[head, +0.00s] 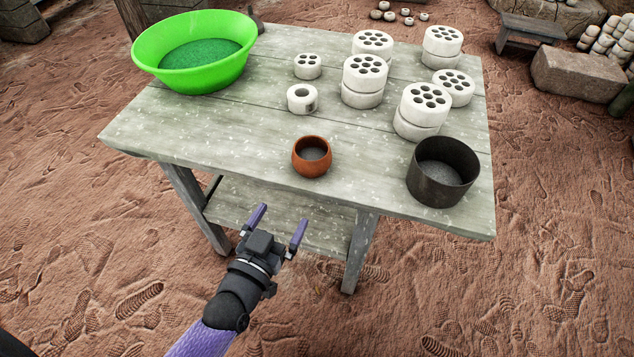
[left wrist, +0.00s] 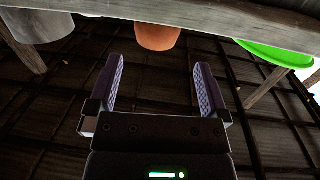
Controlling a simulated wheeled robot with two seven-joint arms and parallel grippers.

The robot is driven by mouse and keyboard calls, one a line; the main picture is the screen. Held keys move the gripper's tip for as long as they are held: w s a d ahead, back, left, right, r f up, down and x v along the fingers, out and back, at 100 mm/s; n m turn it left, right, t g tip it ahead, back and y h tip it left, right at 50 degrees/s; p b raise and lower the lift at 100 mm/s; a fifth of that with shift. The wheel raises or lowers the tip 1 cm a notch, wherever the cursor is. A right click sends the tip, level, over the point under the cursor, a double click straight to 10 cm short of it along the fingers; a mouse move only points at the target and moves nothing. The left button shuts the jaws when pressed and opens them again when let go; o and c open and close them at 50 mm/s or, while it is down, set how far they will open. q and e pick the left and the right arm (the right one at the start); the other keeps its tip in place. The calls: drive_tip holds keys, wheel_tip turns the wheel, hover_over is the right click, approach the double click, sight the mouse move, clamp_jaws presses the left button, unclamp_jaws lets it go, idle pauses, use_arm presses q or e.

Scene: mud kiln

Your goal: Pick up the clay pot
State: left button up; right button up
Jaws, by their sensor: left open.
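The clay pot (head: 311,158) is small, round and orange-brown, and stands upright near the front edge of the wooden table (head: 240,140). In the left wrist view the pot (left wrist: 158,36) shows above and between my fingers, partly hidden by the table edge. My left gripper (head: 278,226) is open and empty, in front of the table's front edge and to the lower left of the pot. Its two purple fingers also show apart in the left wrist view (left wrist: 155,88). My right gripper is not in view.
A dark round pot (head: 443,172) stands right of the clay pot. A green basin (head: 194,52) is at the table's back left. Several white perforated cylinders (head: 365,74) stand behind the clay pot. The table's left front is clear. A lower shelf (head: 280,222) lies under the tabletop.

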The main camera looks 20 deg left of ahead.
sight(304, 173)
use_arm(q)
drive_tip(key=shift+t, duration=0.3)
drive_tip(key=w+b, duration=0.1)
drive_tip(key=w, duration=0.2)
drive_tip(key=w+d+b, duration=0.1)
drive_tip(key=w, duration=0.2)
drive_tip(key=w+r+b, duration=0.1)
drive_tip(key=w, duration=0.3)
drive_tip(key=shift+d+b, duration=0.2)
drive_tip(key=shift+b, duration=0.2)
drive_tip(key=shift+r, duration=0.1)
drive_tip(key=shift+c, duration=1.6)
drive_tip(key=c, duration=0.7)
drive_tip(key=shift+c, duration=0.8)
